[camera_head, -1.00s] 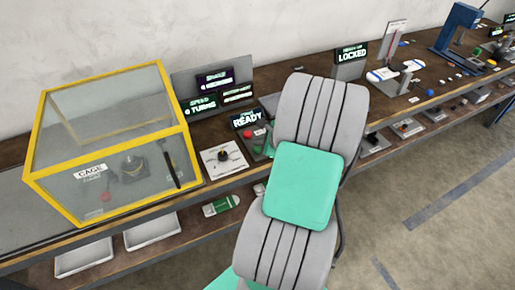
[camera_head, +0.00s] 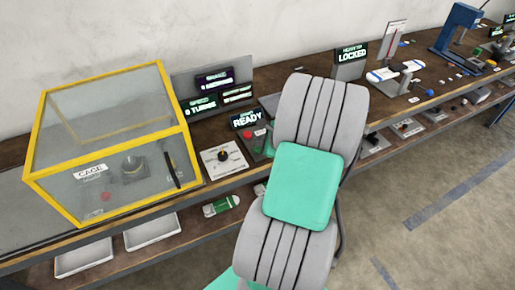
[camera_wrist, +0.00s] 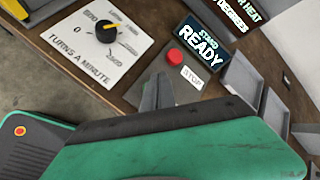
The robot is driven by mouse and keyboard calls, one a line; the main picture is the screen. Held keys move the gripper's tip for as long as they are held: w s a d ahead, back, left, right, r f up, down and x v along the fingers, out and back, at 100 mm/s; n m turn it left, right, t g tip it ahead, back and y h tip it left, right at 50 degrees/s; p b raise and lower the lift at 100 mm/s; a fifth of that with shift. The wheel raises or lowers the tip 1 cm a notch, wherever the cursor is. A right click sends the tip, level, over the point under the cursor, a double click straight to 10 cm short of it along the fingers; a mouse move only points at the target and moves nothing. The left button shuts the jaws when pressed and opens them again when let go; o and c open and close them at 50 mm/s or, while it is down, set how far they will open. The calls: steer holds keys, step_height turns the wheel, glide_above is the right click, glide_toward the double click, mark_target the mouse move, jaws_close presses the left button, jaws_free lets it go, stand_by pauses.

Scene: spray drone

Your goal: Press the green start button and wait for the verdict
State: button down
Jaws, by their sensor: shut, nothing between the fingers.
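My gripper (camera_wrist: 157,90) shows in the wrist view as grey fingers, closed together and empty, pointing down at the control panel left of the red stop button (camera_wrist: 175,56) and its STOP label (camera_wrist: 192,77). The green start button cannot be made out for sure; my fingers and green hand cover that part of the panel. In the head view my arm hides most of the gripper, and the red button (camera_head: 248,134) shows left of it. The stand display reads READY (camera_head: 247,119) and also shows in the wrist view (camera_wrist: 201,45).
A dial plate (camera_head: 223,158) marked turns a minute lies left of the panel. The yellow-framed cage (camera_head: 110,140) stands shut farther left. Displays behind include a speed sign (camera_head: 201,104) reading 0 turns. A LOCKED sign (camera_head: 351,54) stands right, beside a small white-armed drone part (camera_head: 396,72).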

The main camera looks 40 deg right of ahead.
stand_by(0.4)
steer(key=shift+f, duration=0.4)
